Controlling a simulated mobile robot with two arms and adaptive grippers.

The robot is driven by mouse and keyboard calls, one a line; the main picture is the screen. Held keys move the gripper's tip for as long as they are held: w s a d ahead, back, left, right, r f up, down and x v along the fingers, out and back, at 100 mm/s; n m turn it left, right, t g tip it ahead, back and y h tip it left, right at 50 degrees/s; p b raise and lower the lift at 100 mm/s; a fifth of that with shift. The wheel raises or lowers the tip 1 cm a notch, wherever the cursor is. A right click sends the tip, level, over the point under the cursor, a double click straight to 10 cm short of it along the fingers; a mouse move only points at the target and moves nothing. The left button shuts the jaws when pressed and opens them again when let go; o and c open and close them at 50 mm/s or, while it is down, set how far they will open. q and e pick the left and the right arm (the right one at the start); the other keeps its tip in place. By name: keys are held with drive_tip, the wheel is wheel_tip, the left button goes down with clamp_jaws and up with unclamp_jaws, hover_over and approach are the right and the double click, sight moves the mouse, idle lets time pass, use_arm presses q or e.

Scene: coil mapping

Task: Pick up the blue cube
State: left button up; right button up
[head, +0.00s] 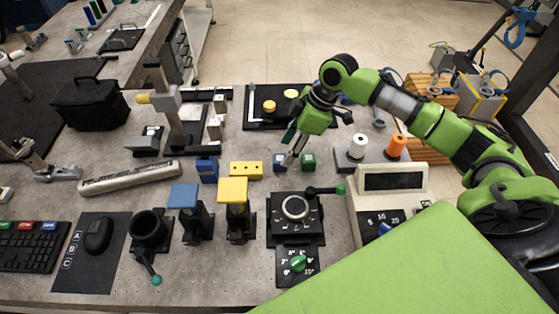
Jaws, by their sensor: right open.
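A small blue cube (279,160) sits on the grey workbench, just left of a small green cube (308,161). My right gripper (292,156) is open and points down, with its fingers close above and around the gap by the blue cube's right side. I cannot tell whether a finger touches it. Part of the blue cube's far side is hidden by the finger. My left gripper is not in view.
A yellow block (246,170) and a larger blue block (207,169) stand to the left. A black dial fixture (296,212) with a green-tipped lever is in front. White and orange spools (396,146) and a display box (392,185) stand to the right.

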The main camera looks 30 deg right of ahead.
sight(282, 158)
drive_tip(key=shift+p+x, duration=0.6)
drive_tip(key=shift+x, duration=2.05)
drive_tip(key=shift+s, duration=0.15)
drive_tip(key=c, duration=1.2)
